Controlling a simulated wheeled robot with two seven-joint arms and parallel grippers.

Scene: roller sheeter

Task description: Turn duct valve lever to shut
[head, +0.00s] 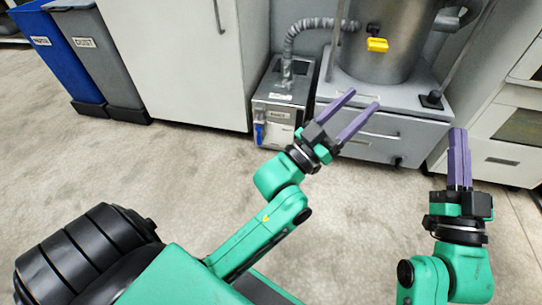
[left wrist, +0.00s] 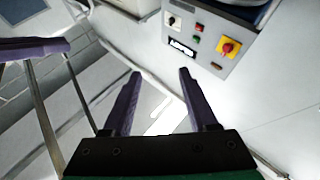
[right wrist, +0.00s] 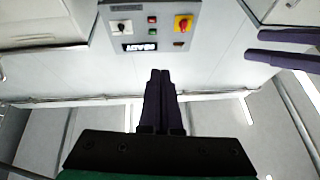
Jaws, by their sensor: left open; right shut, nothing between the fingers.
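A yellow lever-like handle (head: 377,45) sits on a black stem on the front of the metal cylinder (head: 385,65) in the head view. A blue lever (head: 259,133) hangs on the front of a small grey box. I cannot tell for certain which is the duct valve lever. My left gripper (head: 364,98) is open and empty, below the yellow handle and apart from it. Its fingers also show in the left wrist view (left wrist: 160,73). My right gripper (head: 458,130) is shut and empty, right of and below the cylinder; it shows in the right wrist view (right wrist: 160,70).
The grey box (head: 285,105) carries a flexible hose (head: 300,25). A grey base cabinet (head: 370,138) stands under the cylinder. A control panel (left wrist: 205,45) with a red-yellow knob (left wrist: 229,47) shows in both wrist views. Blue (head: 60,55) and grey (head: 108,60) bins stand left. The floor in front is clear.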

